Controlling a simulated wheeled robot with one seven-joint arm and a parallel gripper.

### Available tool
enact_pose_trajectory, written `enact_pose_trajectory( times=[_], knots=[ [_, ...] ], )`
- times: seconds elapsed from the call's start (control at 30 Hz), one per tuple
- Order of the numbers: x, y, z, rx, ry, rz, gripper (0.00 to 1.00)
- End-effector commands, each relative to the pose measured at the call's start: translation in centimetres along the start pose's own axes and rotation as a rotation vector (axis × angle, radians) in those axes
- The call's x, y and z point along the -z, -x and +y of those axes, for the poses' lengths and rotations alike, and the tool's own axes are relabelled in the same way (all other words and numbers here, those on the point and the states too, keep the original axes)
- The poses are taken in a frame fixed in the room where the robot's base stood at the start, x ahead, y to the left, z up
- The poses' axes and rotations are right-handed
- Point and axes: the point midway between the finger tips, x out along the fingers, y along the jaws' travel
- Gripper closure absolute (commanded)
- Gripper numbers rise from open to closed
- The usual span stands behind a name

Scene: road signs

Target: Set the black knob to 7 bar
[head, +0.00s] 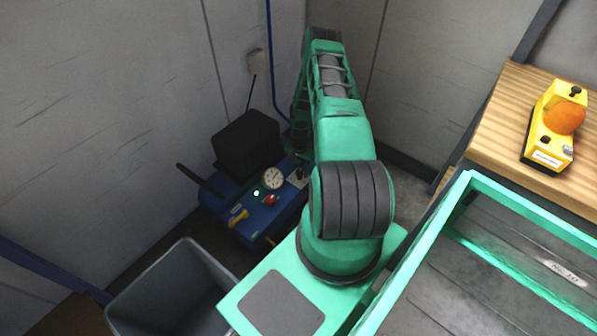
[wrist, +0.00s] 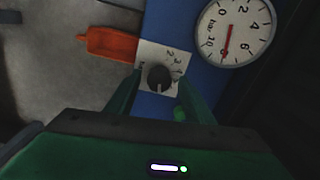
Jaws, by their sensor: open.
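The black knob (wrist: 159,78) sits on a white plate (wrist: 150,55) with numbers on a blue panel in the wrist view. A light mark on it points down in the picture; the numbers are too small to read surely. My gripper (wrist: 160,82) is open, with one finger on each side of the knob. I cannot tell whether the fingers touch it. A round white gauge (wrist: 238,30) with a red needle is at upper right; it also shows in the head view (head: 273,179).
The blue machine (head: 218,208) carries a black block (head: 246,143), a red part (head: 271,199) and a yellow lever (head: 238,217). A grey bin (head: 170,290) stands in front. A wooden bench (head: 510,110) with a yellow box (head: 548,140) is at right. Walls close in behind.

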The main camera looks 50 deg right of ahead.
Motion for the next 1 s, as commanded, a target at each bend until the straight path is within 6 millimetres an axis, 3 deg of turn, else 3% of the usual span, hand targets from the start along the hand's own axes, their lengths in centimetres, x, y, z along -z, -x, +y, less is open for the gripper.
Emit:
enact_pose_trajectory(
  times=[0.53,0.73,1.0],
  knots=[
    [0.1,8.6,-0.2,0.001,0.000,0.002,0.52],
    [0.0,10.0,-0.1,0.000,0.000,0.000,0.52],
    [0.0,10.2,-0.1,0.000,0.000,0.000,0.52]
  ],
)
